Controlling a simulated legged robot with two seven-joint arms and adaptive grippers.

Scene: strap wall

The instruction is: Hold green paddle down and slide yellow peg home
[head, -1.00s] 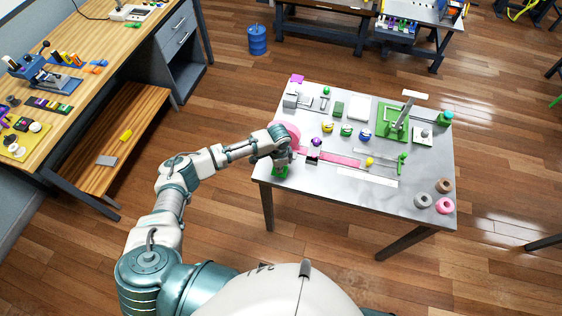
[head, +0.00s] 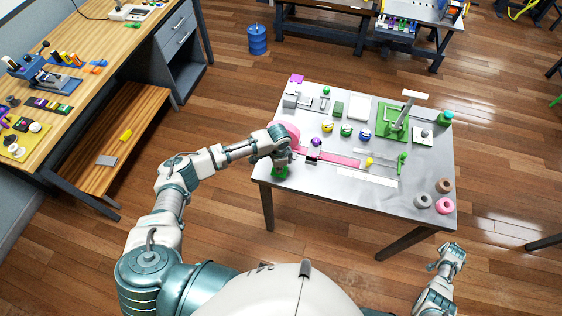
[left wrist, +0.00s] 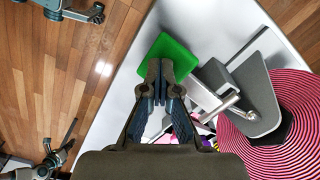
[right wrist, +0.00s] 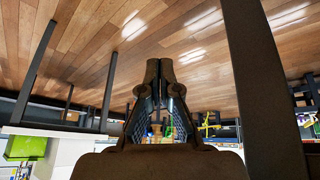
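The green paddle (head: 280,172) is at the table's front left corner, partly hidden by my left gripper (head: 284,160). In the left wrist view the paddle (left wrist: 177,53) is a flat green square with the fingertips (left wrist: 161,66) over it. The fingers look closed together with nothing between them. I cannot tell whether they touch the paddle. The yellow peg (head: 369,163) stands near the right end of the pink strap (head: 340,159). My right gripper (head: 452,253) is off the table's front right side, away from the peg. In the right wrist view its fingertips (right wrist: 160,66) are together and empty.
A green upright (head: 403,163) stands right of the peg. A dark buckle (head: 312,160) and a pink striped roll (head: 287,131) sit at the left. Several rings, including a pink one (head: 445,205), lie front right. A white strip (head: 366,177) lies along the front.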

